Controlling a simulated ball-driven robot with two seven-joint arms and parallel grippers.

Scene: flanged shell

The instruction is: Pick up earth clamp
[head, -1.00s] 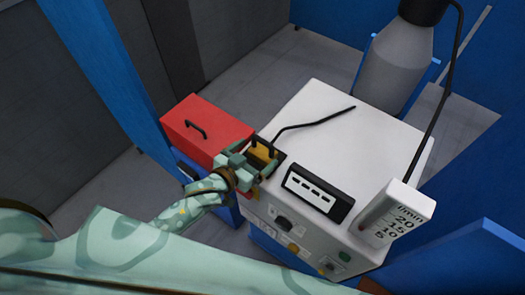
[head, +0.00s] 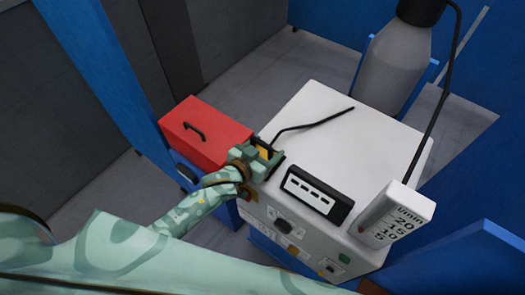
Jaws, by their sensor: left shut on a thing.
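The earth clamp (head: 263,153), a yellow-orange piece with dark parts, is at the left edge of the white machine's top. My left gripper (head: 262,157) is over it and shut on it, with the fingers covering most of it. I cannot tell whether the clamp still touches the machine top. My right gripper is not in view.
A red toolbox (head: 207,132) stands left. A grey cylinder (head: 393,68) stands behind.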

